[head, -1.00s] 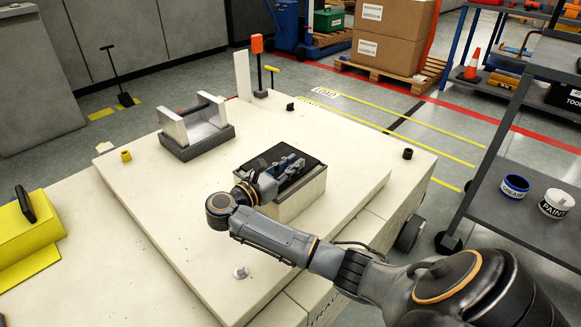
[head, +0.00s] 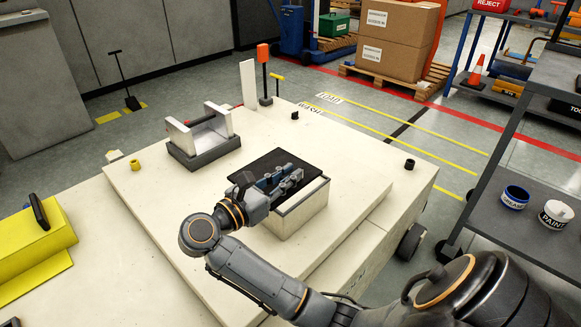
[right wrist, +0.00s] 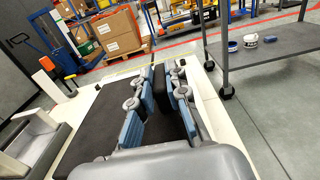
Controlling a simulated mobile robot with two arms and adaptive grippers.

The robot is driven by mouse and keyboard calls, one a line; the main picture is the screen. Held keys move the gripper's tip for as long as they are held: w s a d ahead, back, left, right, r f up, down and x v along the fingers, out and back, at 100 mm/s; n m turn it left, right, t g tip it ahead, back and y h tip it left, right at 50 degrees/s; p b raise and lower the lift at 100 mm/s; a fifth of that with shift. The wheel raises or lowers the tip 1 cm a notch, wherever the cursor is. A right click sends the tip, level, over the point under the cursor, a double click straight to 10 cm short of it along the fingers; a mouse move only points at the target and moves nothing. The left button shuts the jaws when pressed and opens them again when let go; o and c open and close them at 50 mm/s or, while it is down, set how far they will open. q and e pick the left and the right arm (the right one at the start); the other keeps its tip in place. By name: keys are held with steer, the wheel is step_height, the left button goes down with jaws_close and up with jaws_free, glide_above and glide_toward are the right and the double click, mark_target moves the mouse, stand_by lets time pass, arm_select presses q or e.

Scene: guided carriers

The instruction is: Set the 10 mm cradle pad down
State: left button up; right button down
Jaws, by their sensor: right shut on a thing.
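The black cradle pad (head: 268,162) is a flat dark slab, held roughly level above the cream box. My right gripper (head: 288,175) is over it, shut on the pad. In the right wrist view, the blue-padded fingers (right wrist: 161,90) stand either side of a dark upright part of the pad, and the pad's flat face (right wrist: 85,125) spreads to the left below them. A grey cradle (head: 203,155) with two pale upright side walls stands apart, left of the pad; its floor looks bare. My left gripper is in neither current view.
The open cream box (head: 297,218) stands under the pad on a pale raised deck (head: 150,200). Small posts, yellow (head: 135,164) and black (head: 409,164), stand near the deck's edges. A yellow block (head: 35,240) is at left, a grey shelf (head: 520,225) at right. Deck before the cradle is clear.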

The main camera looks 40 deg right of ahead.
arm_select(q)
steer(key=shift+s+a+f+g+y, duration=0.15)
steer(key=shift+s+f+g, duration=0.2)
steer(key=shift+f, duration=0.3)
steer(key=shift+s+a+f+g+y, duration=0.2)
steer(key=shift+f+g, duration=0.25)
steer(key=shift+f, duration=0.15)
arm_select(e)
steer(key=shift+s+a+r, duration=0.35)
steer(key=shift+s+a, duration=0.1)
steer(key=shift+a, duration=0.1)
steer(key=shift+s+a+r, duration=0.3)
steer(key=shift+s+a, duration=0.1)
steer(key=shift+a, duration=0.15)
